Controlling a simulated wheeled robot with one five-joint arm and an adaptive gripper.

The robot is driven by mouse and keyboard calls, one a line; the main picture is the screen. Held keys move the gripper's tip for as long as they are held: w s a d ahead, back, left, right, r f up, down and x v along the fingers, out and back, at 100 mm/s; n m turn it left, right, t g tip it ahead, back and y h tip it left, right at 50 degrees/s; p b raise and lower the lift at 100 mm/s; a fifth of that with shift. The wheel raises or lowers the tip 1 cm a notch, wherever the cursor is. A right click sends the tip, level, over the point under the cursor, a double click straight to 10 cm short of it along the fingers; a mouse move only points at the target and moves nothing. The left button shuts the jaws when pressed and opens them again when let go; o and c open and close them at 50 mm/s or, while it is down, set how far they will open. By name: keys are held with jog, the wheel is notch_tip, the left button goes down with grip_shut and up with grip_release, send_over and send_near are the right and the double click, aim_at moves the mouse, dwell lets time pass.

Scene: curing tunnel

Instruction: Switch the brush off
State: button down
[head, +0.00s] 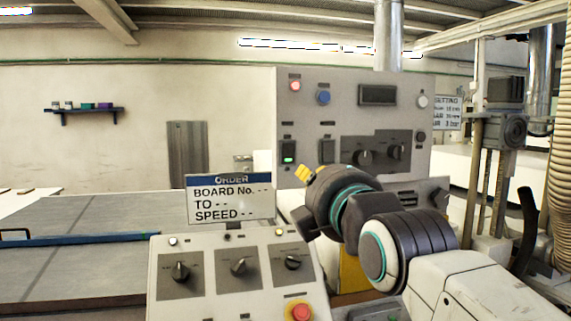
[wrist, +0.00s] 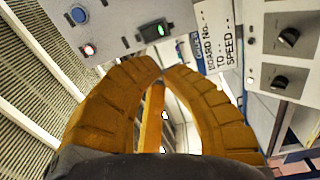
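My gripper (head: 305,175) shows yellow fingertips in front of the panel, a little below the green-lit rocker; the rest is hidden behind my wrist. In the wrist view my gripper (wrist: 162,69) has its fingertips together with nothing between them.
The panel also carries a red button (head: 295,86), a blue button (head: 323,97), a display (head: 377,95) and dark knobs (head: 363,155). Below stands a sloped console (head: 205,303) with several knobs, a red mushroom button (head: 300,311) and an ORDER sign (head: 230,198). A conveyor bed (head: 80,270) lies left.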

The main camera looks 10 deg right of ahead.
jog(key=r, duration=0.2)
jog(key=n+p, duration=0.1)
jog(key=p, duration=0.6)
send_near(288, 144)
jog(key=shift+t, duration=0.4)
jog(key=w, duration=0.5)
jog(key=shift+w+r, duration=0.1)
jog(key=shift+w, duration=0.05)
jog(key=shift+w+p, duration=0.4)
jog(key=shift+w, duration=1.1)
jog(key=shift+w+r+b, duration=0.1)
jog(key=shift+w+b, duration=0.3)
jog(key=shift+w, duration=0.05)
jog(key=shift+r, duration=0.25)
